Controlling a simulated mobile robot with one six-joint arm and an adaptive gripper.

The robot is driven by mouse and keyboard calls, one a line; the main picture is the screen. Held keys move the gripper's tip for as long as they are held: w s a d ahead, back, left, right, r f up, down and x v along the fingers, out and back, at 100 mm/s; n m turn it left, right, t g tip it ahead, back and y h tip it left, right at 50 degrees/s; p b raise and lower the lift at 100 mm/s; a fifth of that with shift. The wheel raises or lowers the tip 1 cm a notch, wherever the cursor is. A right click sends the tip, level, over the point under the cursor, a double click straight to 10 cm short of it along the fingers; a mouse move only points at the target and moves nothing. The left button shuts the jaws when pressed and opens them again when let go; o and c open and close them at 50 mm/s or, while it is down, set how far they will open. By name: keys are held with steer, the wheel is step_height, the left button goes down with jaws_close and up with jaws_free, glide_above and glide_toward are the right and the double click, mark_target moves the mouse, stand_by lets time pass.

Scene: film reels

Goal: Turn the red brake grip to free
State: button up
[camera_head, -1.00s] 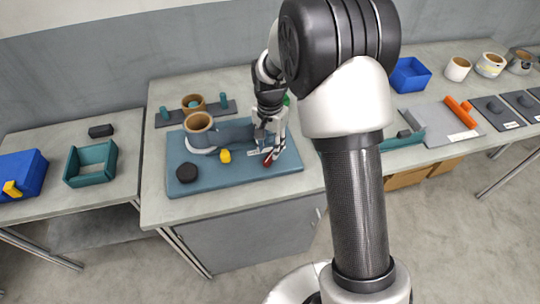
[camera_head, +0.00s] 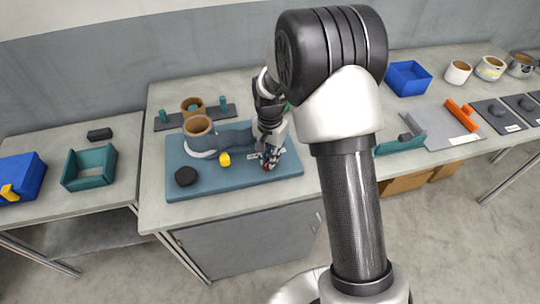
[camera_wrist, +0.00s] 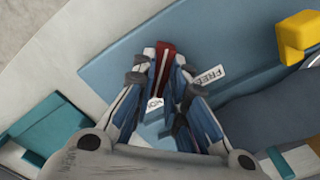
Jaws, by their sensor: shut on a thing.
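The red brake grip (camera_wrist: 166,62) shows between the fingertips of my gripper (camera_wrist: 164,75) in the wrist view. The jaws are shut on it. A white label reading FREE (camera_wrist: 208,76) lies on the blue board, right of the grip and apart from it. Another white label (camera_wrist: 155,103) is partly hidden between the fingers, so I cannot read all of it. In the head view my gripper (camera_head: 270,158) is low over the right part of the blue board (camera_head: 215,187), and its fingers mostly hide the grip.
On the board are a yellow knob (camera_head: 224,159), a black knob (camera_head: 186,177) and a tan-rimmed cup-like part (camera_head: 198,125). A teal tray (camera_head: 89,168) and a blue bin (camera_head: 20,178) are on the left table. The board's front edge is clear.

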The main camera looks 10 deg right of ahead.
jaws_close()
steer(key=shift+n, duration=0.4)
steer(key=n+p, duration=0.1)
steer(key=n, duration=0.2)
steer(key=shift+r+p, duration=0.1)
steer(key=shift+p, duration=0.3)
steer(key=n+p, duration=0.1)
steer(key=n, duration=0.4)
steer(key=shift+p, duration=0.35)
steer(key=n+p, duration=0.1)
steer(key=n, duration=0.8)
steer(key=shift+p, duration=0.3)
steer(key=o, duration=0.6)
jaws_free()
